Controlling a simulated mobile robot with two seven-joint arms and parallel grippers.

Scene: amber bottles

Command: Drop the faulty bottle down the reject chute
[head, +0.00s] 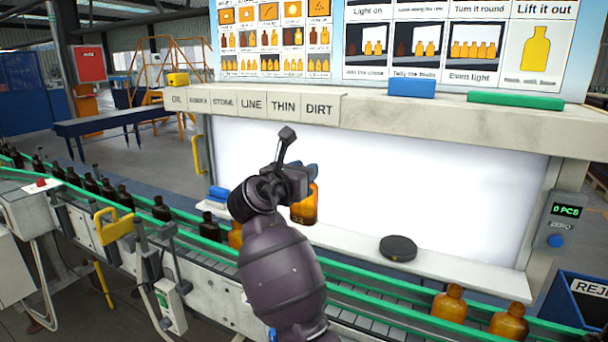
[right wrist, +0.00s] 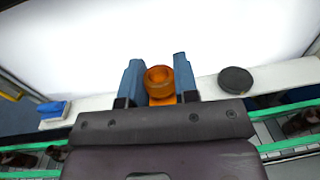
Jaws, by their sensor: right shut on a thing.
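An amber bottle (head: 306,206) is held in front of the bright white light panel (head: 400,190). My right gripper (head: 308,178) is shut on it; in the right wrist view the bottle's round neck (right wrist: 160,80) sits between the two blue fingers of the right gripper (right wrist: 158,84). The arm hides part of the bottle in the head view. The reject bin (head: 580,296), dark blue with a cut-off label reading "REJ", stands at the lower right edge. My left gripper is not in view.
A conveyor with green rails (head: 390,292) carries several bottles, including two amber ones (head: 449,303) at the right. A round black disc (head: 398,248) lies on the white ledge. A counter (head: 566,211) on the right post reads "0 PCS".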

